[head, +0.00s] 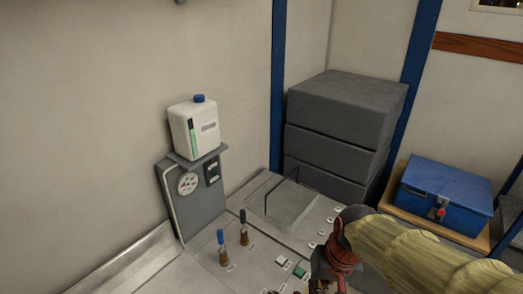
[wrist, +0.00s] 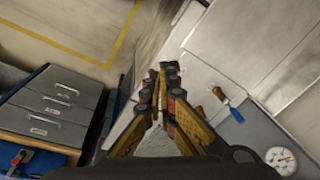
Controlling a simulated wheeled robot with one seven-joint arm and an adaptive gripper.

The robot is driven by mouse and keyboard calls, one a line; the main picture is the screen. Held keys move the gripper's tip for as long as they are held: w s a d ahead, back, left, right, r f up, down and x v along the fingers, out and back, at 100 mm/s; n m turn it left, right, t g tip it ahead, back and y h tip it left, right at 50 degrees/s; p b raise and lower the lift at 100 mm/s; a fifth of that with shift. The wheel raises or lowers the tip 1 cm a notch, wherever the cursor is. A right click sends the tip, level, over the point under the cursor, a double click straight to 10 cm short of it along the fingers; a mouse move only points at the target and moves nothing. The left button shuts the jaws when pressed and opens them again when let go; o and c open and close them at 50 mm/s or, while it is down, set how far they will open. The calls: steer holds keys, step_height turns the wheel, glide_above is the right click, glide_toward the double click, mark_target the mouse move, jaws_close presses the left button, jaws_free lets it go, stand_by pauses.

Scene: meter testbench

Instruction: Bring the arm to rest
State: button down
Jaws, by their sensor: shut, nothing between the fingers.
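My gripper (wrist: 169,72) is shut and empty in the wrist view. Its yellow and black fingers meet in front of the pale bench. In the head view my arm, in a yellowish sleeve, reaches in from the lower right. My gripper (head: 322,287) is at the bottom edge there, over the bench, and is partly cut off by the frame. I cannot tell in the head view how far it is above the bench top.
Blue-handled (head: 222,248) and dark-handled (head: 243,228) tools stand upright on the bench. A green button (head: 300,271) is close to my gripper. A white jug (head: 195,128) sits on a grey unit (head: 200,205). Grey blocks (head: 340,115) and a blue box (head: 445,190) are behind.

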steer(key=s+d+f+t+h+b, duration=0.1)
steer(key=s+d+t+b, duration=0.3)
steer(key=s+b, duration=0.3)
steer(key=d+b, duration=0.1)
steer(key=b, duration=0.2)
steer(key=shift+s+d+f+n, duration=0.15)
steer(key=shift+d+f+n, duration=0.05)
steer(key=shift+d+n, duration=0.15)
stand_by(0.4)
